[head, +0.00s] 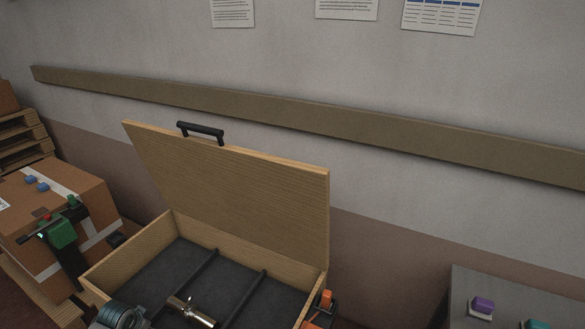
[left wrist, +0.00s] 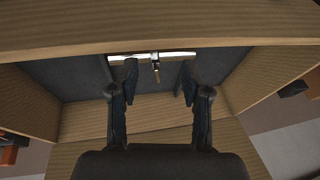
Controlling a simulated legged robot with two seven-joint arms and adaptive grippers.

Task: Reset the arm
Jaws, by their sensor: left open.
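My left gripper (left wrist: 158,78) is open in the left wrist view. Its two dark fingers are apart, with nothing seen between them. They point into an open wooden box (left wrist: 130,108) with a dark grey lining. A shiny metal piece with a brass-coloured part (left wrist: 156,70) shows beyond the fingertips; I cannot tell its exact distance. In the head view the box (head: 145,245) stands with its lid (head: 235,190) raised, and a metal-and-brass piece (head: 190,310) shows at its front. My right gripper is not in view.
An orange-and-black object (head: 322,308) is beside the wooden box. The wall is behind.

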